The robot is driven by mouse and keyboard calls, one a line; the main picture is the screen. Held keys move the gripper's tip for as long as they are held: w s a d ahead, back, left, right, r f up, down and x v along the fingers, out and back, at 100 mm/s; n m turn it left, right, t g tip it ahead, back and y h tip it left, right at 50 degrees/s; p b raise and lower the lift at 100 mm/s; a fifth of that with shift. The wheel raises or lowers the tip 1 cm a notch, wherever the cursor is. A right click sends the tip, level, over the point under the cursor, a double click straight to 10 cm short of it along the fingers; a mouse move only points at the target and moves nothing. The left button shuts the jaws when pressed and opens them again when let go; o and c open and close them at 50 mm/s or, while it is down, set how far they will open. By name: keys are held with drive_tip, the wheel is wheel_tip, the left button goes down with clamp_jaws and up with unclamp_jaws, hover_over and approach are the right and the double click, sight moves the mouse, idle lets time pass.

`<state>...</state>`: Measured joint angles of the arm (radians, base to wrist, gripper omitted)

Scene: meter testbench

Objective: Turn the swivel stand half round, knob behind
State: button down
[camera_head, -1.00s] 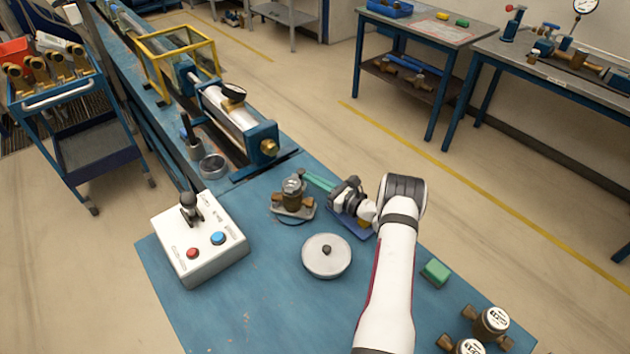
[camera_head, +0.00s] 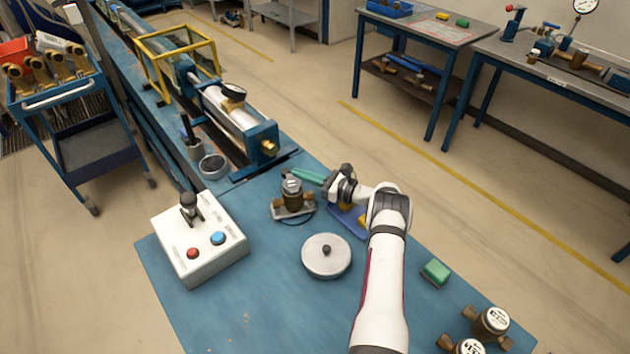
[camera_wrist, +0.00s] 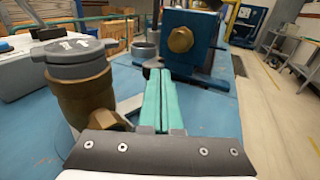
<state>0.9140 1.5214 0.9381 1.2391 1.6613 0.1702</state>
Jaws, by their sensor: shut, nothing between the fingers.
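A brass meter with a grey cap (camera_head: 291,184) stands upright on a small grey plate (camera_head: 288,213), which sits on a round base and looks like the swivel stand. In the wrist view the brass meter body (camera_wrist: 85,97) is large at the left. My gripper (camera_head: 300,174) has green fingers, shut together and empty, just behind and right of the meter. The fingers (camera_wrist: 160,72) point forward past the meter; I cannot tell whether they touch the stand. I cannot make out a knob on the stand.
A round grey lid-like disc (camera_head: 326,268) with a dark knob lies in front. A white control box (camera_head: 205,262) stands left. A blue tray (camera_head: 349,222) is under my wrist. The bench clamp (camera_head: 262,143) is behind. A green block (camera_head: 436,272) and brass meters (camera_head: 490,322) lie right.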

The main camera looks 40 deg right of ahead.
drive_tip(key=shift+w+a+n+y, duration=0.25)
drive_tip(key=shift+n+y, duration=0.15)
drive_tip(key=shift+y, duration=0.1)
drive_tip(key=shift+w+a, duration=0.15)
drive_tip(key=shift+w, duration=0.1)
drive_tip(key=shift+w+a, duration=0.15)
idle(0.4)
